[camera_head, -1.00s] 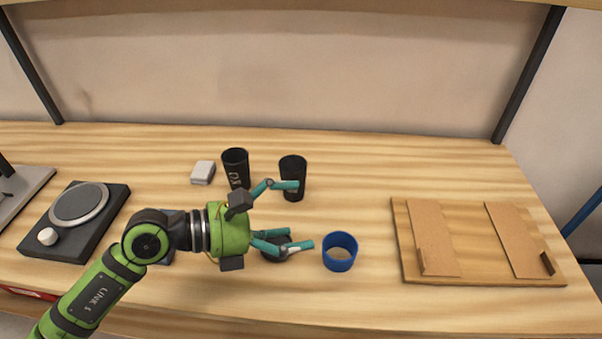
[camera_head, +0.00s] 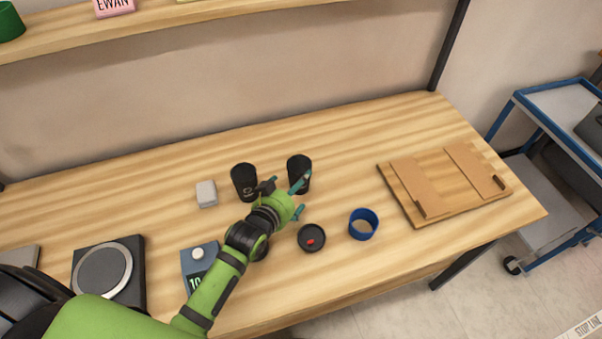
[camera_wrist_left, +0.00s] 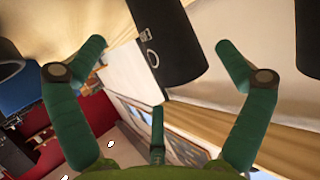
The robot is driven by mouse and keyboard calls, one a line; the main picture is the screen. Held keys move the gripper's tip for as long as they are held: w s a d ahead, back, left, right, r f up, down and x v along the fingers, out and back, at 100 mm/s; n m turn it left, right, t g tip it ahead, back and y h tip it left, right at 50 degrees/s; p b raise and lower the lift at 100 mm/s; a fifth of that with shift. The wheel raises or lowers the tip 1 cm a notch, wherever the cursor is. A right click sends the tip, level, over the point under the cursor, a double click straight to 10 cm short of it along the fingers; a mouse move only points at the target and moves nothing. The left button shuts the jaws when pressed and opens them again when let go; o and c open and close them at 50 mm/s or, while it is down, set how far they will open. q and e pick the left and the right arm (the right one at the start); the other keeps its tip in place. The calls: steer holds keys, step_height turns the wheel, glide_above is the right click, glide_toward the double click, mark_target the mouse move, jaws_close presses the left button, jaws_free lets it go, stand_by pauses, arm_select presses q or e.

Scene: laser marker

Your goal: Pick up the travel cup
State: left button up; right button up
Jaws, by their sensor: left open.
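Two black cups stand upright towards the back of the table: a left one (camera_head: 244,180) and a right one (camera_head: 299,166). I cannot tell which one the task means. My left gripper (camera_head: 299,197) is open and empty. It points at the right cup, with one finger overlapping that cup's lower right side in the head view. In the left wrist view, a black cup with white print (camera_wrist_left: 168,38) lies ahead between the spread fingers, apparently untouched. Another black cup (camera_wrist_left: 309,40) is cut off at the right edge. My right gripper is not in view.
A black lid with a red spot (camera_head: 311,238) and a blue ring-like holder (camera_head: 363,225) lie right of my left arm. A white block (camera_head: 206,194), a scale (camera_head: 108,272) and a blue-grey device (camera_head: 198,262) are left. A wooden board (camera_head: 435,205) lies right.

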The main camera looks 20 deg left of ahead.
arm_select(q)
steer(key=shift+w+d+f, duration=0.1)
steer(key=shift+w+d, duration=0.1)
steer(key=shift+w, duration=0.3)
steer(key=x, duration=0.4)
steer(key=shift+w+a, duration=0.1)
steer(key=shift+w, duration=0.05)
steer(key=shift+w+f, duration=0.15)
steer(key=shift+w, duration=0.35)
steer(key=c, duration=0.6)
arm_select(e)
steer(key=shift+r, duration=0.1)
